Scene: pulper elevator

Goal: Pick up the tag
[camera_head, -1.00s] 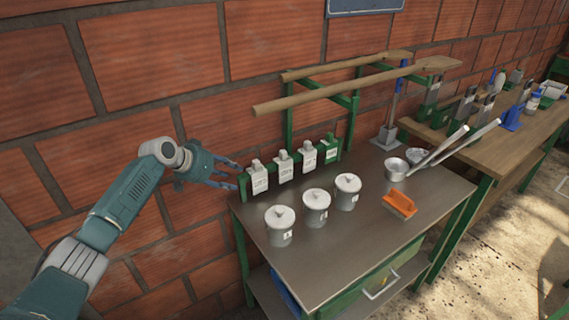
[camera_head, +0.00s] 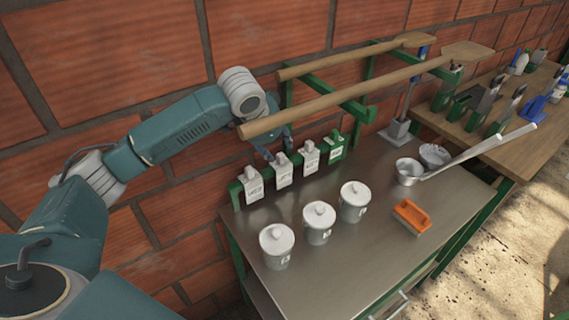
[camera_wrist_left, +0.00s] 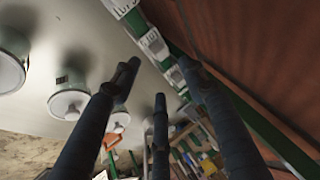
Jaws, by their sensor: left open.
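Three white tags with dark print, a left one (camera_head: 253,185), a middle one (camera_head: 284,171) and a right one (camera_head: 309,157), hang on a green rack along the back edge of the metal table. A green tag (camera_head: 335,147) hangs at the rack's right end. My left gripper (camera_head: 275,148) is open and empty, just above the middle tag near the wall, partly hidden by the wooden handle. In the left wrist view its dark fingers (camera_wrist_left: 160,80) are spread, with white tags (camera_wrist_left: 153,45) beyond them. I cannot tell if they touch. My right gripper is not in view.
Long wooden paddles (camera_head: 345,98) rest on a green bracket over the rack, close to my left arm. The brick wall is close behind.

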